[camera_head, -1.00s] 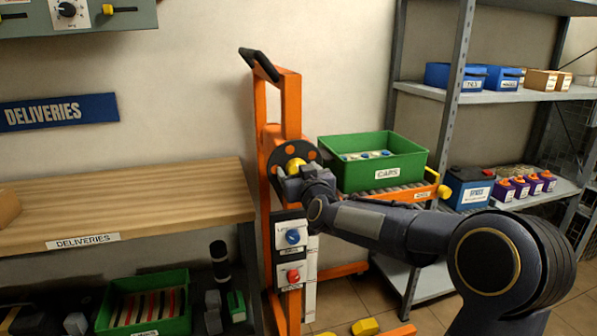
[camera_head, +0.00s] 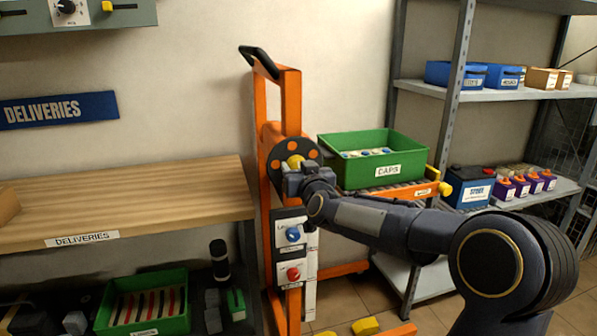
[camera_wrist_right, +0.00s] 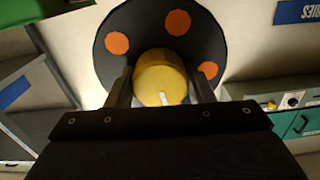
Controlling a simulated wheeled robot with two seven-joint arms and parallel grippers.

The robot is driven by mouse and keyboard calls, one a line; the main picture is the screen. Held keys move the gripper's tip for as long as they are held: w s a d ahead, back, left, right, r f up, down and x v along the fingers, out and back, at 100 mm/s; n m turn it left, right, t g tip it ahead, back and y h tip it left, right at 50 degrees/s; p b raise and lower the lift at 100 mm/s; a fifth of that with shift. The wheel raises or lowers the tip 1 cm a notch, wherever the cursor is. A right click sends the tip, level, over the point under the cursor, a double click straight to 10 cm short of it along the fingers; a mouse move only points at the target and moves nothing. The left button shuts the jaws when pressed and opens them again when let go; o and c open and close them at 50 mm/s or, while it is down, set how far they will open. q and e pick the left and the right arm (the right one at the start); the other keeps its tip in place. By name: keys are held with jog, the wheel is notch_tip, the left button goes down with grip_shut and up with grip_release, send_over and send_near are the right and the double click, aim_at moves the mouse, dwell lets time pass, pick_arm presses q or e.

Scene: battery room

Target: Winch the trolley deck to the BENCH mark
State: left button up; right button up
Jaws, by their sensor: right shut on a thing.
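The orange trolley (camera_head: 290,110) stands between the bench and the shelf rack. Its winch wheel is a dark disc with orange spots (camera_head: 308,150), with a yellow knob (camera_head: 295,161). My right gripper (camera_head: 297,170) is shut on the yellow knob, which sits between the two fingers in the right wrist view (camera_wrist_right: 161,80). The trolley deck (camera_head: 405,192) is an orange-edged roller platform carrying a green CAPS crate (camera_head: 356,174). A blue knob (camera_head: 292,235) and a red knob (camera_head: 293,273) sit on white plates on the mast. The BENCH mark cannot be made out. My left gripper is not in view.
The wooden deliveries bench (camera_head: 130,200) stands left of the trolley, its top mostly clear. The grey shelf rack (camera_head: 452,110) with batteries and boxes stands close on the right. A green crate (camera_head: 150,312) sits under the bench.

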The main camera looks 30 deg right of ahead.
jog(key=m+b, duration=0.1)
jog(key=m, duration=0.1)
jog(key=shift+f+m+b, duration=0.1)
jog(key=shift+m+b, duration=0.2)
jog(key=shift+m, duration=0.1)
jog(key=shift+m+b, duration=0.5)
jog(key=shift+m, duration=0.7)
jog(key=o, duration=1)
